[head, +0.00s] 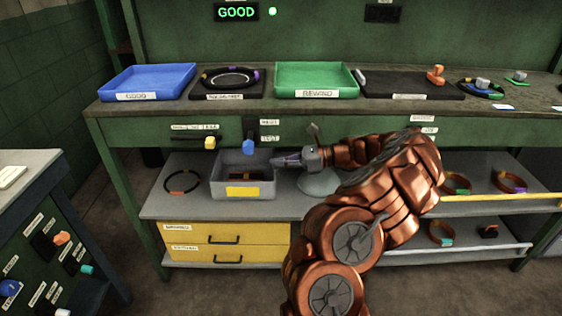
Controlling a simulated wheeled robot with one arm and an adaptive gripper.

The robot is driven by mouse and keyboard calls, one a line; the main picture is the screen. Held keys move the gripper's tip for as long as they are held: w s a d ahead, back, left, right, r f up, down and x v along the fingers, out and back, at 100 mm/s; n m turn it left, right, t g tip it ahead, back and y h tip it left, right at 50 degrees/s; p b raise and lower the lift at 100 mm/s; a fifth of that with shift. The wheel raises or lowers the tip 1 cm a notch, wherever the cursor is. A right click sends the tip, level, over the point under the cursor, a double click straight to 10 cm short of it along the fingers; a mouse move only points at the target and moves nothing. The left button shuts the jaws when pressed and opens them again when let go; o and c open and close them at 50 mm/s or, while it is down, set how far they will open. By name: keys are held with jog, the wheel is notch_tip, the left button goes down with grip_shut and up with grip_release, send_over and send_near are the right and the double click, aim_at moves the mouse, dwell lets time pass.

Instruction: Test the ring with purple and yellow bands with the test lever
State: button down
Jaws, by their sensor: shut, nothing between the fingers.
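The ring (203,78), black with a purple band on its right, lies on a dark pad (222,97) on the workbench; a small yellowish mark at its left may be the yellow band. A blue knob (248,147) hangs under the bench edge by a label that seems to read TEST; I take it for the test lever. A yellow knob (210,142) is to its left. My gripper (274,161) is shut and empty, pointing left, just below and right of the blue knob. I cannot tell whether they touch.
A blue tray (148,68) and a green tray (316,64) flank the pad. A grey bin (262,188) stands on the shelf below my gripper. A display (236,12) reads GOOD beside a lit green lamp (272,11). More banded rings (455,184) lie on the right shelves.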

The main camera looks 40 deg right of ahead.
aim_at(249, 141)
jog(key=x, duration=0.8)
jog(key=r, duration=0.2)
jog(key=d+r, duration=0.1)
jog(key=r, duration=0.1)
jog(key=shift+s+r, duration=0.1)
jog(key=shift+s, duration=0.3)
jog(key=shift+a+r+p, duration=0.1)
jog(key=shift+p, duration=0.25)
